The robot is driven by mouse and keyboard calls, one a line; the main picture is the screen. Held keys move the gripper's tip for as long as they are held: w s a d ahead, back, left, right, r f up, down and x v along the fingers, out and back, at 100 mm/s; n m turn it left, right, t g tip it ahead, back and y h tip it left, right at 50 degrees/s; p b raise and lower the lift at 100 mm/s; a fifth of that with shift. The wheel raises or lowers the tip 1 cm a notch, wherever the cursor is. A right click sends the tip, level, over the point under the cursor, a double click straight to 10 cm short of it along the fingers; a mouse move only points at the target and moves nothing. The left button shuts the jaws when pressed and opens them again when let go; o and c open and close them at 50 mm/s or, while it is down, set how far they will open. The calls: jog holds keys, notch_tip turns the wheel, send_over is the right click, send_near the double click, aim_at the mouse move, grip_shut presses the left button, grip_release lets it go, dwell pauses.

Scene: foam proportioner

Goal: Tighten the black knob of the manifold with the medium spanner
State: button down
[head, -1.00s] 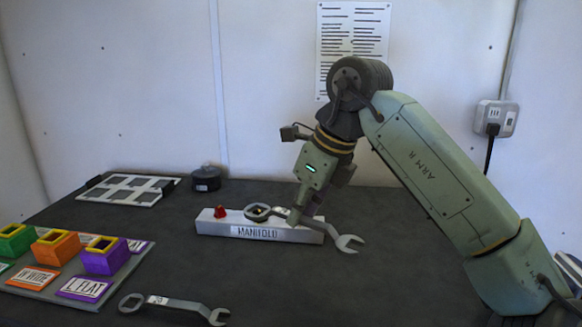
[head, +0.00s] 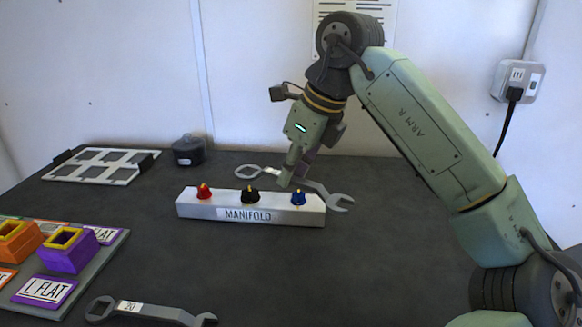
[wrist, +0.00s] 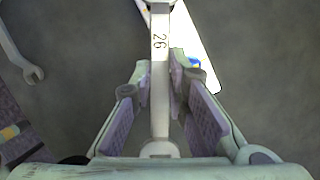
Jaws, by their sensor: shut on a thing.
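My gripper (head: 293,180) is shut on a spanner (wrist: 160,85) marked 26, gripping its shaft. In the head view its ring end (head: 250,171) points left and appears just beyond or above the manifold; its open end (head: 340,202) points right. The white manifold (head: 190,209) carries a red knob (head: 204,191), a black knob (head: 250,195) and a blue knob (head: 298,198). The ring appears clear of the black knob; its height is hard to tell. Another spanner (head: 150,309), marked 20, lies at the front of the table. Which is the medium one I cannot tell.
A labelled board (head: 95,262) with coloured square holders is at the left. A frame tray (head: 100,166) and a dark round pot (head: 188,150) are at the back left. The dark table (head: 370,260) is bare in front of and right of the manifold.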

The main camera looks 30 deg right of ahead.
jog(key=shift+f+b, duration=1.85)
jog(key=shift+f, duration=0.8)
jog(key=a+m+b, duration=0.1)
jog(key=s+a+m+h+b, duration=0.1)
jog(key=shift+f+m+b, duration=0.1)
jog(key=shift+m+b, duration=0.2)
jog(key=shift+s+a+m+t+h+b, duration=0.1)
jog(key=shift+a+m+t+h+b, duration=0.25)
jog(key=shift+a+m+b, duration=0.65)
jog(key=shift+a+m, duration=0.2)
jog(key=shift+m, duration=0.1)
jog(key=shift+d+r+n+p, duration=0.4)
jog(key=shift+d+n+p, duration=0.45)
jog(key=shift+p, duration=0.2)
jog(key=shift+r+p, duration=2.05)
jog(key=shift+r, duration=0.7)
